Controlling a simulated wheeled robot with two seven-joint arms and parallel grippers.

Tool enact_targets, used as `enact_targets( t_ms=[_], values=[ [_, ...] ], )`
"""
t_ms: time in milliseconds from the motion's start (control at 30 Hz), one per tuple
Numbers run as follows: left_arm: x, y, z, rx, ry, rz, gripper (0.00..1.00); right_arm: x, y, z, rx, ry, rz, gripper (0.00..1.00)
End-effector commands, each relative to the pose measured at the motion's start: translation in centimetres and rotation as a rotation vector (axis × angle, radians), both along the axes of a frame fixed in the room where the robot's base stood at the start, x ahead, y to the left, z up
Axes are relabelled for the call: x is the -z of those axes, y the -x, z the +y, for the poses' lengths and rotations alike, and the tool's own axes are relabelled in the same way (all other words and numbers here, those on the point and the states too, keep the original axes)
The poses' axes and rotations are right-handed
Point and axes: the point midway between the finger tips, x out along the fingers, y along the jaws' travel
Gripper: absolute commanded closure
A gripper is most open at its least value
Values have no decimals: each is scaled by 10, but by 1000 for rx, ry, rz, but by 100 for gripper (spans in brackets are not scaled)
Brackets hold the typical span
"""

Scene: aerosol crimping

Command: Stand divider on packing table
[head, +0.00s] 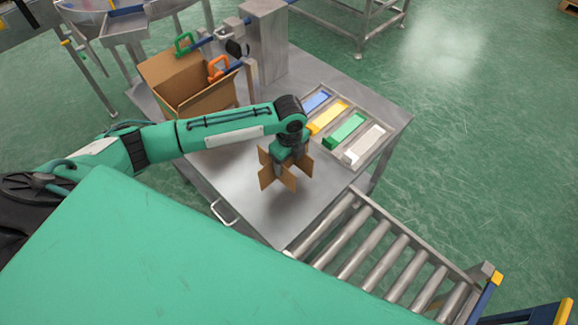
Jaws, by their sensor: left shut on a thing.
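The brown cardboard divider (268,178), made of crossed panels, is upright at the middle of the metal packing table (235,190). My left gripper (287,162) comes down on it from above and is shut on it. The gripper's fingers are largely hidden by the wrist and the panels. A dark shadow lies under the divider; I cannot tell whether its lower edge touches the table. My right gripper is not in view.
An open cardboard box (190,88) stands behind my left arm, with green and orange handled tools near it. A tray of coloured strips (345,130) lies at the table's right. A roller conveyor (385,255) adjoins the front right edge. Table front is clear.

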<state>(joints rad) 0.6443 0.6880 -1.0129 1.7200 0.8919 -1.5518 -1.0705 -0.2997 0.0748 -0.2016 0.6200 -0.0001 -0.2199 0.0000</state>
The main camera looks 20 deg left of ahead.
Motion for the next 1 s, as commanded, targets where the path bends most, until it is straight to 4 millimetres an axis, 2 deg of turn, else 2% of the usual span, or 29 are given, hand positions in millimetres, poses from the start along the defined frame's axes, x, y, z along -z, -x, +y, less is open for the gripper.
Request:
enact_targets(
  t_ms=[167,400,800,833,933,1000],
  values=[
    [15,0,-1,0,1,1,53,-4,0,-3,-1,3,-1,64],
    [47,0,0,0,0,1,53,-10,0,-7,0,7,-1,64],
    [53,0,0,0,0,-1,53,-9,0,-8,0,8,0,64],
    [53,0,0,0,0,-1,26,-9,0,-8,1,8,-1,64],
    [52,0,0,0,0,-1,8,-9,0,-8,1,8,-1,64],
    [52,0,0,0,0,-1,8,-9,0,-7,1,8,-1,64]
  ],
)
